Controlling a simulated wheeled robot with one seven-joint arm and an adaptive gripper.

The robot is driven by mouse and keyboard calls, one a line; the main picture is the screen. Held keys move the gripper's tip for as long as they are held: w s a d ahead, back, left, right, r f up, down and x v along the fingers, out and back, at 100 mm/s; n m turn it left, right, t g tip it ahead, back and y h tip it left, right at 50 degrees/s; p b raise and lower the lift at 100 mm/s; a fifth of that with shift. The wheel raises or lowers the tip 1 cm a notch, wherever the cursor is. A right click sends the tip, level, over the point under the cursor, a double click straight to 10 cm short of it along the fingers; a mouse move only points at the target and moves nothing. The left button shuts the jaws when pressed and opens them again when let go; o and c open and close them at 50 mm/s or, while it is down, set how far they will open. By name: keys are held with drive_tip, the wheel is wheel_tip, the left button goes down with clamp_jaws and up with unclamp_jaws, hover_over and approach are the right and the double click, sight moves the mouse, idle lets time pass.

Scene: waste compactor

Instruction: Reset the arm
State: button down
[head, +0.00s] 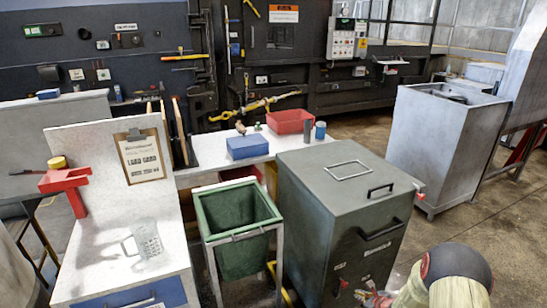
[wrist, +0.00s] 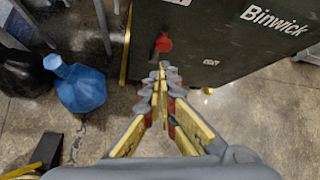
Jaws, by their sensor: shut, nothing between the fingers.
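My gripper (wrist: 162,72) is shut and empty in the wrist view, its yellow-padded fingers meeting at the tips. It hangs over the concrete floor, in front of a dark box marked "Binwick" (wrist: 232,35) with a red knob (wrist: 163,44). In the head view, part of my arm and gripper (head: 375,298) show at the bottom right, by the lower front of the grey-green lidded bin (head: 345,200). Much of the gripper is cut off by the frame's edge there.
A blue jug (wrist: 80,88) stands on the floor left of my gripper. An open green bin (head: 235,255) stands left of the lidded bin. A white counter (head: 110,205) holds a clear mug (head: 145,240). A grey metal bin (head: 440,150) stands at right; floor between is clear.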

drive_tip(key=s+a+n+g+y, duration=0.1)
drive_tip(key=s+a+n+y, duration=0.1)
drive_tip(key=s+a+n, duration=0.3)
drive_tip(key=s+a+r+n+g+y, duration=0.1)
drive_tip(key=s+a+r+n+g, duration=0.1)
drive_tip(key=s+a+r+n, duration=0.3)
drive_tip(key=s+a+r+n+g+y, duration=0.1)
drive_tip(key=s+a+r+n, duration=0.2)
drive_tip(key=r, duration=0.5)
drive_tip(key=s+a+r+n+g+y, duration=0.1)
drive_tip(key=s+a+r+n+g, duration=0.1)
drive_tip(key=s+a+r+n, duration=0.3)
drive_tip(key=s+r+n+h+p, duration=0.1)
drive_tip(key=s+r+n+h, duration=0.2)
drive_tip(key=s+r+n, duration=0.5)
drive_tip(key=s+r+n+h+p, duration=0.25)
drive_tip(key=s+r, duration=0.35)
drive_tip(key=r, duration=0.6)
drive_tip(key=s+a+r+n+t, duration=0.2)
drive_tip(key=a+r, duration=0.1)
drive_tip(key=r, duration=0.6)
drive_tip(key=shift+a+r+t, duration=0.15)
drive_tip(key=shift+r+t, duration=0.1)
drive_tip(key=shift+t, duration=0.05)
